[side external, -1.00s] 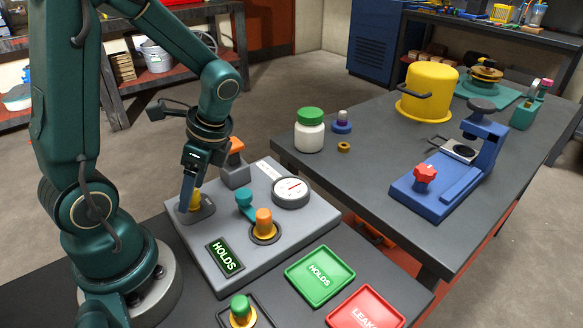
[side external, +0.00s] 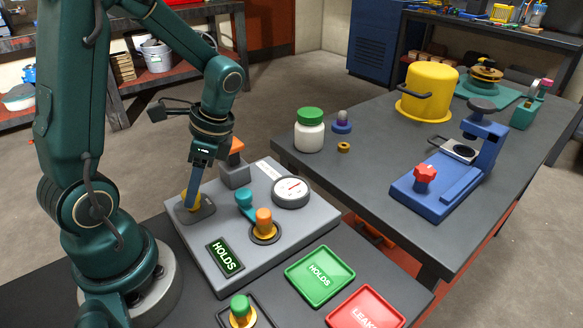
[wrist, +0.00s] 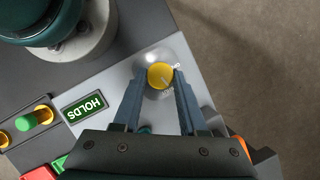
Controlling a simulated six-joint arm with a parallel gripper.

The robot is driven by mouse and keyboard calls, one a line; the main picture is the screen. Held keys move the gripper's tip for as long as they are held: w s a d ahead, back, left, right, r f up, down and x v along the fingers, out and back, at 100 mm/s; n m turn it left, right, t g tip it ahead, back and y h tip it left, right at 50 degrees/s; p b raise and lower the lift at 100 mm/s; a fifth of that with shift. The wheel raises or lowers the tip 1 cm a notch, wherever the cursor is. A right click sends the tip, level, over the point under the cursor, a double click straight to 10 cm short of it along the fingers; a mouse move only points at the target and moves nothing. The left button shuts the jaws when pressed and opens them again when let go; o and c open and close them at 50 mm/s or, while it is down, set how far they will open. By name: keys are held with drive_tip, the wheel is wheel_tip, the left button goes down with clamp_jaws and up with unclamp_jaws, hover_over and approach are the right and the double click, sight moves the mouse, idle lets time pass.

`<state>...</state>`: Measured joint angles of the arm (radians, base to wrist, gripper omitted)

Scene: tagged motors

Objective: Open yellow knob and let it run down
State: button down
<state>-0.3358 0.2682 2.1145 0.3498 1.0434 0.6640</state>
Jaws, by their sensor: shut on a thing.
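The display (side external: 225,257) reads HOLDS. The dial gauge (side external: 291,191) has a white face. An orange-topped part (side external: 264,222) stands in a socket on the panel beside a teal handle (side external: 244,197).
A green tray (side external: 320,276) marked HOLDS and a red tray (side external: 366,312) marked LEAKS lie at the front right. A green-topped part (side external: 240,310) stands at the front edge. An orange-capped block (side external: 235,165) stands behind my gripper.

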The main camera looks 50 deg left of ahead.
drive_tip(key=n, duration=0.2)
drive_tip(key=n+h, duration=0.1)
drive_tip(key=n, duration=0.1)
drive_tip(key=shift+a+n+g+h, duration=0.2)
drive_tip(key=shift+n+g+h, duration=0.1)
drive_tip(key=n+h, duration=0.1)
drive_tip(key=n, duration=0.2)
drive_tip(key=shift+w+a+n, duration=0.1)
drive_tip(key=shift+a+n, duration=0.05)
drive_tip(key=shift+n, duration=0.25)
drive_tip(key=n+h, duration=0.1)
drive_tip(key=n, duration=0.1)
drive_tip(key=n+h, duration=0.1)
drive_tip(key=n, duration=0.1)
drive_tip(key=n+t, duration=0.1)
drive_tip(key=n, duration=0.1)
drive_tip(key=shift+a+n+h, duration=0.25)
drive_tip(key=shift+n+h, duration=0.15)
drive_tip(key=shift+c, duration=2.3)
unclamp_jaws()
drive_tip(key=v, duration=0.5)
drive_tip(key=shift+s+r, duration=0.1)
drive_tip(key=shift+s, duration=0.1)
